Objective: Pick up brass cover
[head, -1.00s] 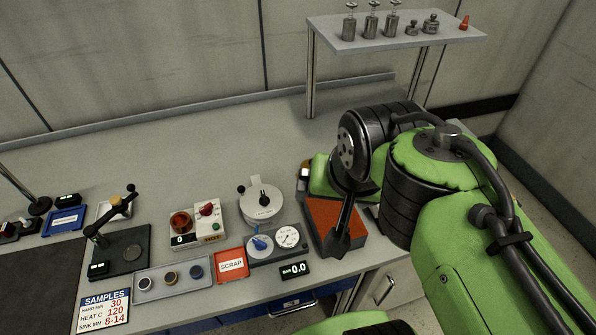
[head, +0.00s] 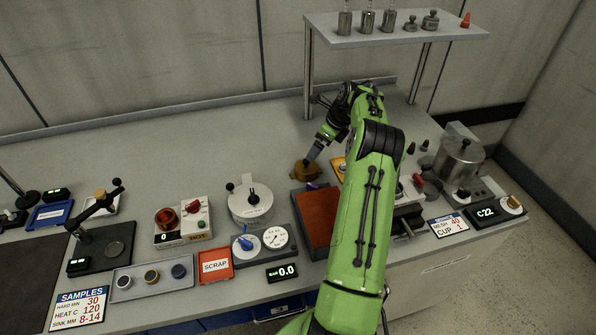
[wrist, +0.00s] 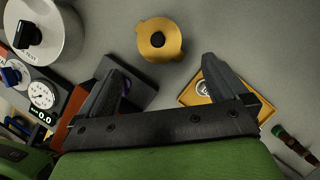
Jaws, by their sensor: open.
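The brass cover (head: 305,169) is a round, gold-coloured piece with side lugs and a dark centre, on the grey bench right of the white round pot. In the wrist view the brass cover (wrist: 159,40) lies beyond my fingertips, roughly centred between them. My gripper (head: 314,152) is just behind and above the cover in the head view. In the wrist view my gripper (wrist: 160,72) is open, with nothing between its two dark fingers.
The white pot (head: 250,201) stands to the left, and a red-topped block (head: 315,219) in front. An orange tray (wrist: 190,97) is close to the right finger. A shelf (head: 400,35) with metal weights is at the back. The bench behind the cover is clear.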

